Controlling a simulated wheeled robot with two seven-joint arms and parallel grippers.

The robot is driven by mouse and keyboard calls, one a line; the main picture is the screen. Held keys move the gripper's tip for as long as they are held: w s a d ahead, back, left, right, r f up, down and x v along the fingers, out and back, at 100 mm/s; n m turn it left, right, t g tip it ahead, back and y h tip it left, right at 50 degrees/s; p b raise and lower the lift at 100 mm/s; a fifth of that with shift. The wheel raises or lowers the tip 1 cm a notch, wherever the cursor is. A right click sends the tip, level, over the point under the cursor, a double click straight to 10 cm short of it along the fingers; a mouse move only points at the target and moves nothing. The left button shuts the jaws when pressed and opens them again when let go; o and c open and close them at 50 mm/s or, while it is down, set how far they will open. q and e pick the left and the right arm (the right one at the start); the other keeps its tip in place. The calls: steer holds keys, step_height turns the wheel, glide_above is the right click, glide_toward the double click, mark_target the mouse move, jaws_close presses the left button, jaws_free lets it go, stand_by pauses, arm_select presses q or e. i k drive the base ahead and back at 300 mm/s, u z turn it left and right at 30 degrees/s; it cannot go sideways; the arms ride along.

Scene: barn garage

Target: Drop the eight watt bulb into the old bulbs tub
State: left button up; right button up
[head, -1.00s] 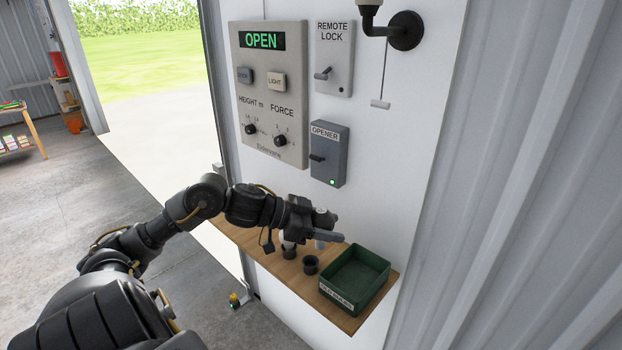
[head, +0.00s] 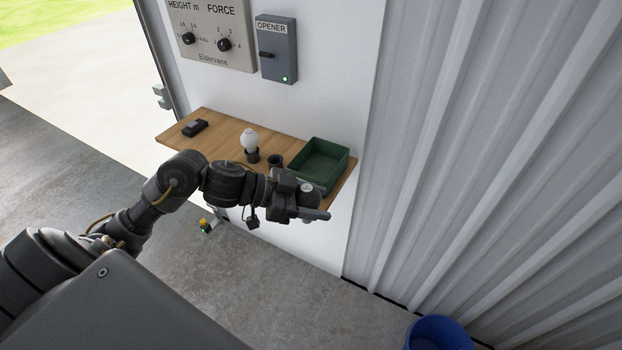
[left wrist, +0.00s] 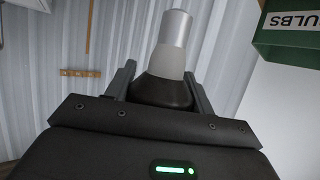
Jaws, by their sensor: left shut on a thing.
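My left gripper (head: 318,214) is at the front edge of the shelf, just in front of the green tub (head: 345,162) in the head view. In the left wrist view its fingers (left wrist: 162,84) are shut on a bulb (left wrist: 168,60) with a grey cylindrical end, a paler middle and a dark part between the fingers. In the head view the gripper mostly hides this bulb. The tub is open-topped; its white label, partly seen in the left wrist view (left wrist: 292,45), ends in "ULBS". My right gripper is not in view.
The wooden shelf (head: 215,125) also holds a white bulb (head: 250,138) upright in a dark cup, an empty-looking dark cup (head: 275,160) and a small black device (head: 195,127). A blue bucket (head: 440,333) stands on the floor. Corrugated wall (head: 450,150) rises at right.

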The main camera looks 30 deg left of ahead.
mark_target(313, 174)
steer(key=k, duration=0.3)
steer(key=u, duration=0.35)
steer(key=i, duration=1.1)
steer(key=u, duration=0.7)
